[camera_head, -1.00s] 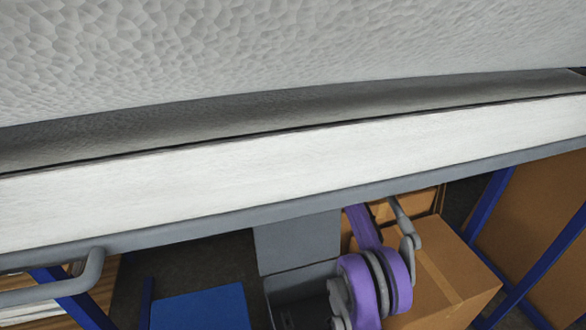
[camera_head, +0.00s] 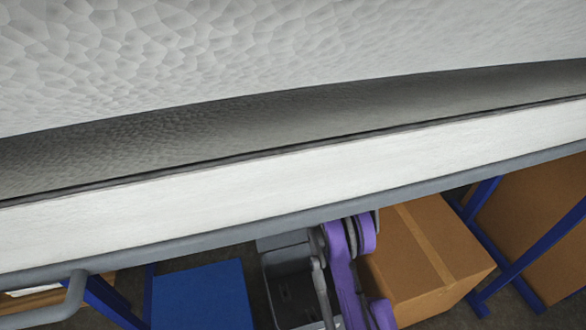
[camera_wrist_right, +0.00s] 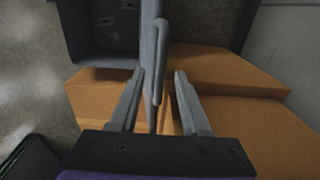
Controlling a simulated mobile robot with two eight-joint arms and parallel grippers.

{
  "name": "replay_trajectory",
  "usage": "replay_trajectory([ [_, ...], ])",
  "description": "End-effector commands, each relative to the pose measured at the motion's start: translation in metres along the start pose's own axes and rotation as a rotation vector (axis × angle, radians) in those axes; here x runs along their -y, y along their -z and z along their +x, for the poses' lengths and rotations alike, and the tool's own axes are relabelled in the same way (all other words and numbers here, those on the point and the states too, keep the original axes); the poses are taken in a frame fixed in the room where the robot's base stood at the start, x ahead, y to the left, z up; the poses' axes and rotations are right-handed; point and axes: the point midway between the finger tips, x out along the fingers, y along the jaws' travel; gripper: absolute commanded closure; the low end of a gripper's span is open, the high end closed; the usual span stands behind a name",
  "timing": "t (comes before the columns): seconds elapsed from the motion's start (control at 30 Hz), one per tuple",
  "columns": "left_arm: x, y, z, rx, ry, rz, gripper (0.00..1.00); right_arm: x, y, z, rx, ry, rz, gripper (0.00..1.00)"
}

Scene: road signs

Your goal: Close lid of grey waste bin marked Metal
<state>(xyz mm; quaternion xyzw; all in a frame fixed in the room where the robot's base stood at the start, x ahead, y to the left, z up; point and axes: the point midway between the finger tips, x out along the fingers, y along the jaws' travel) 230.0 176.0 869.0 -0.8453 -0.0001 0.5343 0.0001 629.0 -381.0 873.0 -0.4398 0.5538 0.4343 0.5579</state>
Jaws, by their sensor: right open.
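The grey bin (camera_head: 285,285) stands open below the rail in the head view, its dark inside showing. A grey panel at its back (camera_head: 283,241), seemingly the raised lid, is mostly cut off by the rail. No Metal marking is readable. In the right wrist view the bin (camera_wrist_right: 108,55) is at the upper left. My right gripper (camera_wrist_right: 158,85) is open, with a thin grey upright edge (camera_wrist_right: 158,75), probably the lid seen edge-on, between its fingers. I cannot tell whether they touch it. In the head view this gripper is hidden. My left gripper is not in view.
A white counter edge (camera_head: 250,190) with a grey rail (camera_head: 230,235) crosses the head view above the bin. A blue lid or box (camera_head: 200,295) is left of the bin. A cardboard box (camera_head: 425,260) and blue frame posts (camera_head: 545,245) are to the right.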

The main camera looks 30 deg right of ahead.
Motion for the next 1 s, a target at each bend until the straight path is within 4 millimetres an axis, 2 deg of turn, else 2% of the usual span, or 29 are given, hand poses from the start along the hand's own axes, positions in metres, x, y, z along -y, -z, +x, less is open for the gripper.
replay_trajectory([
  [0.17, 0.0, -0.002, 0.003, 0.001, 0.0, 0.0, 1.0, 0.0, 0.0, 0.016, 0.0, 0.001, 0.0, 0.53],
  [0.47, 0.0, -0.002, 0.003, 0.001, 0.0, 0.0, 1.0, 0.0, 0.0, 0.018, 0.001, 0.001, 0.0, 0.53],
  [0.5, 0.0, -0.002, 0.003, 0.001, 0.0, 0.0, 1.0, 0.0, 0.0, 0.018, 0.0, 0.001, 0.0, 0.55],
  [0.77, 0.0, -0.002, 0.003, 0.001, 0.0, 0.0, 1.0, 0.0, 0.0, 0.018, 0.0, 0.001, 0.0, 1.0],
  [1.0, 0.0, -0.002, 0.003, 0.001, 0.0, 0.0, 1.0, 0.0, 0.0, 0.018, 0.0, 0.001, 0.0, 1.0],
])
